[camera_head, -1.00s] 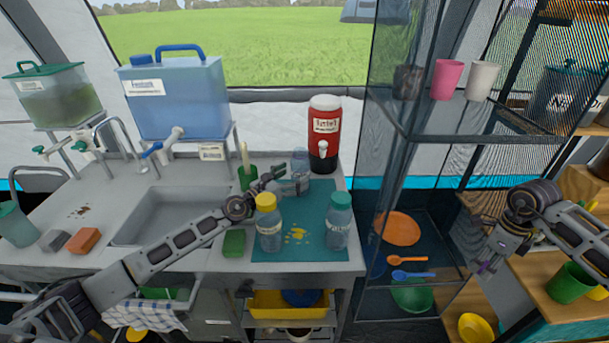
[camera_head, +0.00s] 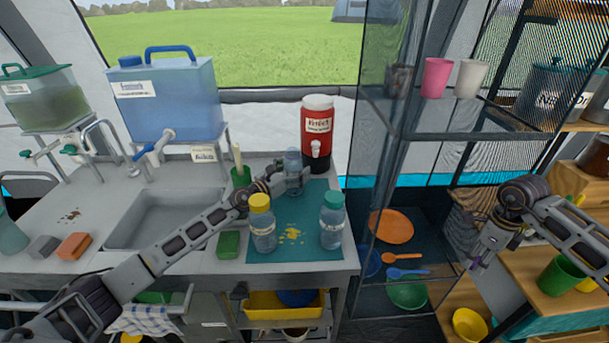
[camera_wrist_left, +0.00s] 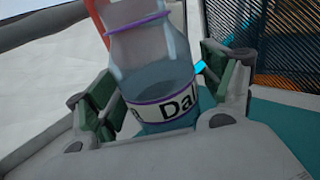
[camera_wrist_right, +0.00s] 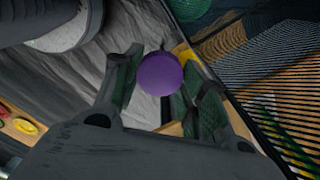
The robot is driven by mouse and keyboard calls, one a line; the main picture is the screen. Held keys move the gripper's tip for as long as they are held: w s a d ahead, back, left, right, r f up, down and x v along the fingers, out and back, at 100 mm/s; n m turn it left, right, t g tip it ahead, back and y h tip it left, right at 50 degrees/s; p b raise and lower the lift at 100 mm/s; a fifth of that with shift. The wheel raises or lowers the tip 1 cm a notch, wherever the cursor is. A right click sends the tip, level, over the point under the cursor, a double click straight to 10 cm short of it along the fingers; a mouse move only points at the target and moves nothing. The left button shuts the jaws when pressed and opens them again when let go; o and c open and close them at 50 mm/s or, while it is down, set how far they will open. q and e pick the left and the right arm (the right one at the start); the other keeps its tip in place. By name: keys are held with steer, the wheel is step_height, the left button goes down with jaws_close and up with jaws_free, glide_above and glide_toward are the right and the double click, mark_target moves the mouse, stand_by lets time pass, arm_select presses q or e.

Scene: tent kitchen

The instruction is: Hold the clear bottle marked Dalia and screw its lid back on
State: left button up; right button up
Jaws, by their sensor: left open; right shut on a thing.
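The clear bottle marked Dalia (camera_head: 293,168) stands upright at the back of the counter, near the mat's far edge. Its "Dal" label and purple neck ring show in the left wrist view (camera_wrist_left: 160,85); its top is cut off there. My left gripper (camera_head: 288,186) is open, with its fingers (camera_wrist_left: 165,95) on either side of the bottle's lower part. My right gripper (camera_head: 480,265) is away to the right, in front of the shelving. It is shut on the purple lid (camera_wrist_right: 160,74), held between its fingertips.
A yellow-lidded bottle (camera_head: 262,228) and a green-lidded bottle (camera_head: 332,225) stand on the teal mat (camera_head: 290,254), in front of the Dalia bottle. A red drink cooler (camera_head: 317,135) stands behind it. The mesh shelf unit (camera_head: 358,190) rises between the counter and my right gripper.

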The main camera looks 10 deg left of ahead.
arm_select(q)
steer(key=c, duration=1.2)
steer(key=shift+r, duration=0.25)
steer(key=shift+c, duration=0.2)
arm_select(e)
steer(key=shift+r, duration=0.15)
